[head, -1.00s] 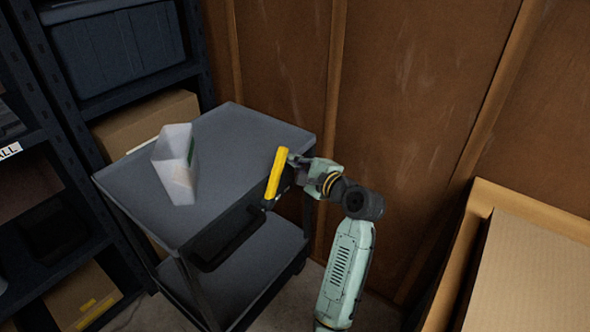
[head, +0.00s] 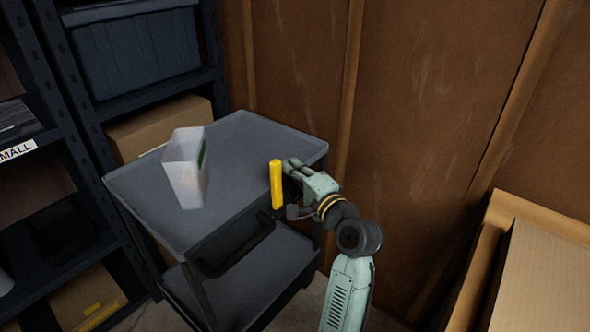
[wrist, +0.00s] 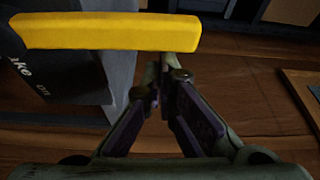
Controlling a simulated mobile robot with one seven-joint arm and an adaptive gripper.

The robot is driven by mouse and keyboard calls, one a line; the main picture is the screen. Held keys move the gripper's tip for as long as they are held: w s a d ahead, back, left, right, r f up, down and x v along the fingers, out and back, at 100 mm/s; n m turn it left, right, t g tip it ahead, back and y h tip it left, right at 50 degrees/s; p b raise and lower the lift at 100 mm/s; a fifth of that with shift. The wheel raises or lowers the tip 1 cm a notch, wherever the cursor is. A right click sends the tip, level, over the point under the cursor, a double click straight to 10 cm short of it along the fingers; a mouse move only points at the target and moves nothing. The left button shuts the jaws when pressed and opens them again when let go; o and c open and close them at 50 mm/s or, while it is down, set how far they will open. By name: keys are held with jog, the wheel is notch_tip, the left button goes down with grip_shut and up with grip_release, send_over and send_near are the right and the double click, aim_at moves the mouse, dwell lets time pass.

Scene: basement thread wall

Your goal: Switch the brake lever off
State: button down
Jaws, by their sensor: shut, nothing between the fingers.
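The brake lever (head: 276,184) is a yellow bar at the right front side of a grey cart (head: 240,150). In the head view it stands nearly upright. In the wrist view the yellow lever (wrist: 105,31) lies across the upper left, beside a dark panel with partly readable lettering that includes "ke". My gripper (head: 289,172) is just right of the lever in the head view. In the wrist view my gripper (wrist: 160,85) has its fingertips together, just below the lever's right end. Nothing shows between them. I cannot tell whether the fingertips touch the lever.
A dark shelf (head: 85,120) with boxes is at the left. A brown panelled wall (head: 430,100) is behind, and a large cardboard box (head: 545,270) is at the right.

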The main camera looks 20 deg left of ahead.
jog(key=shift+s, duration=0.1)
dwell(0.4)
jog(key=v, duration=1.2)
jog(key=shift+a+r, duration=0.1)
jog(key=shift+r, duration=0.05)
